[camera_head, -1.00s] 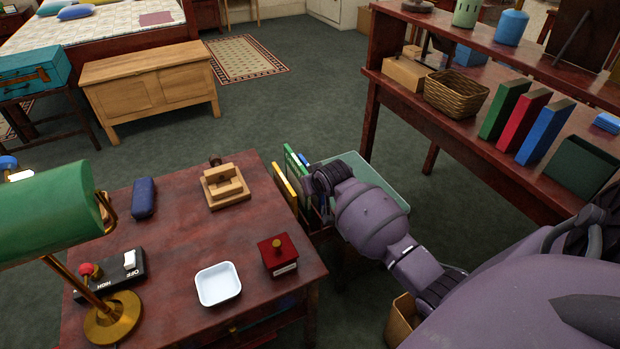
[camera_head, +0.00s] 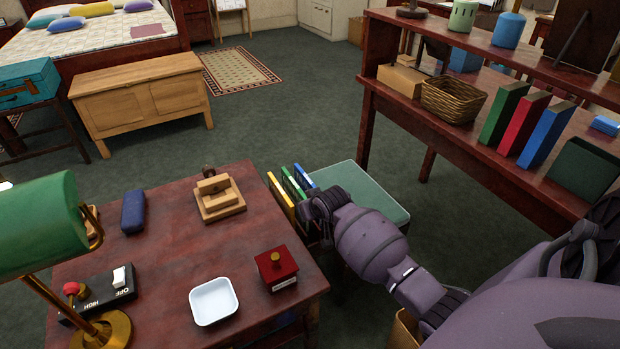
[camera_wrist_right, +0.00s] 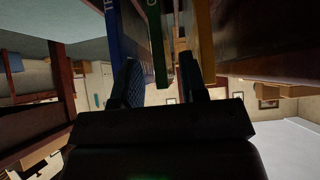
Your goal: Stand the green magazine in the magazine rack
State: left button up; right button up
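The green magazine (camera_head: 292,187) stands upright between a yellow magazine (camera_head: 281,197) and a blue magazine (camera_head: 304,178), beyond the desk's right edge. The three tops look about level. The magazine rack under them is mostly hidden by the desk and my right arm. My right gripper (camera_wrist_right: 159,78) is at the near end of the row. In the right wrist view its fingers stand apart, with the green magazine (camera_wrist_right: 157,50) in line with the gap and clear space on both sides. The blue magazine (camera_wrist_right: 113,35) and yellow magazine (camera_wrist_right: 205,40) flank it. My left gripper is out of view.
The desk (camera_head: 160,275) holds a green lamp (camera_head: 40,225), a white dish (camera_head: 214,301), a red box (camera_head: 276,268) and a wooden block piece (camera_head: 218,197). A green-topped stool (camera_head: 375,190) stands right of the magazines. A shelf unit (camera_head: 440,120) with books is further right.

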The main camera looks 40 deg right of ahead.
jog(key=p+v, duration=0.5)
jog(key=v, duration=0.7)
jog(key=s+a+f+n, duration=0.1)
jog(key=s+a+f, duration=0.2)
jog(key=s, duration=0.5)
jog(key=s+a+f+n, duration=0.2)
jog(key=s+a+f, duration=0.1)
jog(key=s, duration=0.4)
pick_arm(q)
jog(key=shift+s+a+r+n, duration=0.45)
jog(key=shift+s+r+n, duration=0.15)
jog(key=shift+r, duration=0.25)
pick_arm(e)
jog(key=s+a+r+y, duration=0.1)
jog(key=s+a, duration=0.3)
jog(key=s, duration=0.4)
jog(key=s+a+r+n+t+y, duration=0.1)
jog(key=s+a, duration=0.3)
jog(key=s, duration=0.5)
jog(key=shift+a+r, duration=0.35)
jog(key=shift+r, duration=0.05)
